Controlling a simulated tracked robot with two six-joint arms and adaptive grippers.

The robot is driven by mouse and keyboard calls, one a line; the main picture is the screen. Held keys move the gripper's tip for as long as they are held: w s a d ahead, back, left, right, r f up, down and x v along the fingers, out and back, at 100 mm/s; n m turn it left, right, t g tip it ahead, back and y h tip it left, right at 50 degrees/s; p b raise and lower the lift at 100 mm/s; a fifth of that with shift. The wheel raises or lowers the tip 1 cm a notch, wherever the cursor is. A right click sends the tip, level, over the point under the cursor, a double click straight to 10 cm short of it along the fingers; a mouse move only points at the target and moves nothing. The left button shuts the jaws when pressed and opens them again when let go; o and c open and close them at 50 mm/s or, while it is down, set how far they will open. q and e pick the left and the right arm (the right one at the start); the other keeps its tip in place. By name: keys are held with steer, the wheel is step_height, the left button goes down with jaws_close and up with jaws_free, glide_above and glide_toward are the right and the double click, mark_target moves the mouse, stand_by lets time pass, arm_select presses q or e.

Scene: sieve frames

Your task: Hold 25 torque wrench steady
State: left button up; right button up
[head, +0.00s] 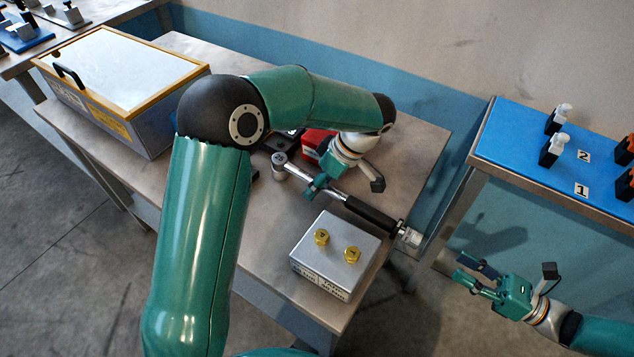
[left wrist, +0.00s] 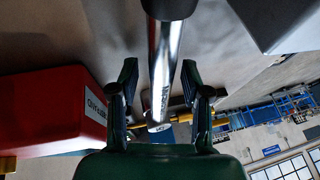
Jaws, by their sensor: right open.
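The torque wrench (head: 370,210) lies slantwise across the table, with its socket head towards the back left, a bright shaft and a black grip whose silver end reaches the right table edge. My left gripper (head: 318,187) is over the bright shaft. In the left wrist view the shaft (left wrist: 163,65) runs between the two fingers of my left gripper (left wrist: 160,75), with a narrow gap showing on each side. Small lettering on the shaft is too blurred to read. My right gripper (head: 461,270) is open and empty, off the table at the right.
A metal block (head: 335,262) with two gold hex bolts stands in front of the wrench. A red box (head: 316,140) is behind my left gripper; it also shows in the left wrist view (left wrist: 50,110). A yellow-edged case (head: 125,75) stands at left. A blue-topped bench (head: 515,135) is at right.

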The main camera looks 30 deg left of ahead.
arm_select(q)
jaws_close()
stand_by(0.4)
steer(key=c, duration=0.6)
jaws_free()
jaws_close()
arm_select(e)
steer(key=o, duration=0.3)
